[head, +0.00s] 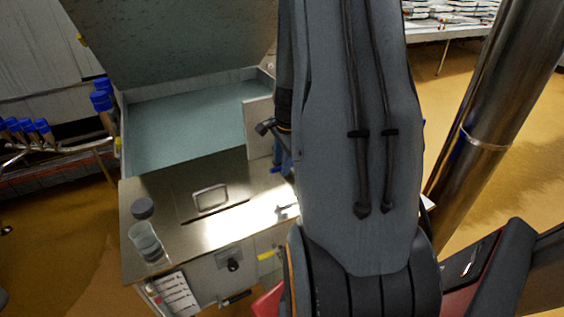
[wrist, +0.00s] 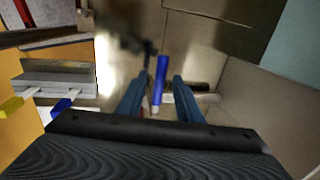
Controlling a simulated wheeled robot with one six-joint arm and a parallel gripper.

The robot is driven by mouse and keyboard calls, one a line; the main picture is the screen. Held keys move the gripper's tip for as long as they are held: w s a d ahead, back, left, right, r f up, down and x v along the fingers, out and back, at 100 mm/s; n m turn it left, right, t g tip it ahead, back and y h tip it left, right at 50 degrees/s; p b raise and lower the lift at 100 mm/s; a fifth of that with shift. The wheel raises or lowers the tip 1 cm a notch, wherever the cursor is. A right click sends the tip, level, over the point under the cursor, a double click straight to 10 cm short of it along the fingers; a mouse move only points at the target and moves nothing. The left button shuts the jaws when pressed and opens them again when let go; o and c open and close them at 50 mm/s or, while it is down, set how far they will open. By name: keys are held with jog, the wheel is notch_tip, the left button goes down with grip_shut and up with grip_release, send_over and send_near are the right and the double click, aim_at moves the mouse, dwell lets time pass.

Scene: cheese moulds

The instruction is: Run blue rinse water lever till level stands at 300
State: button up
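The blue lever (wrist: 161,78) stands between the two fingers of my gripper (wrist: 158,92) in the wrist view. The gripper is open, with a visible gap on each side of the lever. In the head view my arm covers much of the middle, and the lever cannot be told apart from the blue gripper parts beside the steel cabinet. A clear beaker (head: 146,240) stands on the left of the cabinet's steel top (head: 180,225). Its marks and level are too small to read.
A dark round piece (head: 143,208) is beside the beaker. An open basin (head: 185,125) with a raised lid (head: 170,40) lies behind. Several blue-capped pipes (head: 101,100) are at left. A steel column (head: 480,130) stands at right. Another blue handle (wrist: 65,103) and a yellow one (wrist: 12,106) are left of the gripper.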

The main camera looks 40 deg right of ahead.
grip_shut()
